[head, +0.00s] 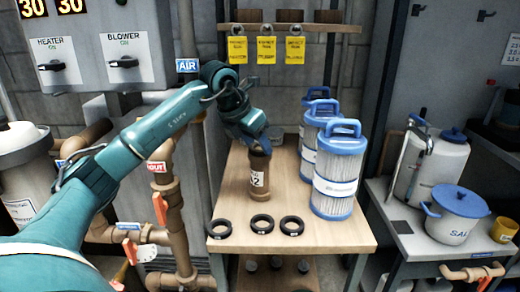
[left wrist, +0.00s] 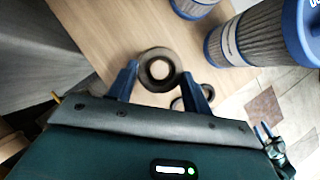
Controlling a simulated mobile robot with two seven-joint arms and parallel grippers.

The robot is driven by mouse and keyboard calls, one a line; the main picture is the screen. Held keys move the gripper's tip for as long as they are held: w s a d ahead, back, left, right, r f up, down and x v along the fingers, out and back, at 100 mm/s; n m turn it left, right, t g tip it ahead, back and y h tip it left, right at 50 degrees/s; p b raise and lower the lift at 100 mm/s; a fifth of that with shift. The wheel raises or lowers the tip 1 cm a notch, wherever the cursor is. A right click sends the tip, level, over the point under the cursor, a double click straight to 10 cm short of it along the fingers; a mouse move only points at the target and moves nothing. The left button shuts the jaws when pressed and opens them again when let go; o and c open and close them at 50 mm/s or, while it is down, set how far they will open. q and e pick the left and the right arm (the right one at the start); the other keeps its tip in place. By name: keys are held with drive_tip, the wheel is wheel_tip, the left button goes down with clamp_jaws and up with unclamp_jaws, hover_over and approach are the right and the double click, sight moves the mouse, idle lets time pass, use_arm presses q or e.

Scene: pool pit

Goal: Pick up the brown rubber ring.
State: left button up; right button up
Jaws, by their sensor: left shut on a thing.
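My left gripper (head: 258,147) is at the top of a brown cylinder (head: 260,172) with a white label, over the wooden table. In the left wrist view its two fingers (left wrist: 160,82) close on either side of the cylinder's round top (left wrist: 144,62), which looks ring-shaped with a pale centre. I cannot tell whether its bottom touches the table. Three dark rings lie flat along the front of the table: left ring (head: 210,231), middle ring (head: 253,225) and right ring (head: 283,228). None of them looks clearly brown.
Several blue-and-white filter cartridges (head: 332,195) stand on the table (head: 340,235) right of the cylinder. Brown pipes (head: 178,210) with red-handled valves run at its left. A shelf with yellow tags (head: 266,50) hangs behind. A second table at right holds a blue-lidded pot (head: 455,222).

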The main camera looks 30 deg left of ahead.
use_arm(q)
drive_tip(key=shift+r, duration=0.1)
drive_tip(key=shift+c, duration=0.2)
wheel_tip(320, 180, up, 10)
drive_tip(key=p, duration=0.1)
idle(0.4)
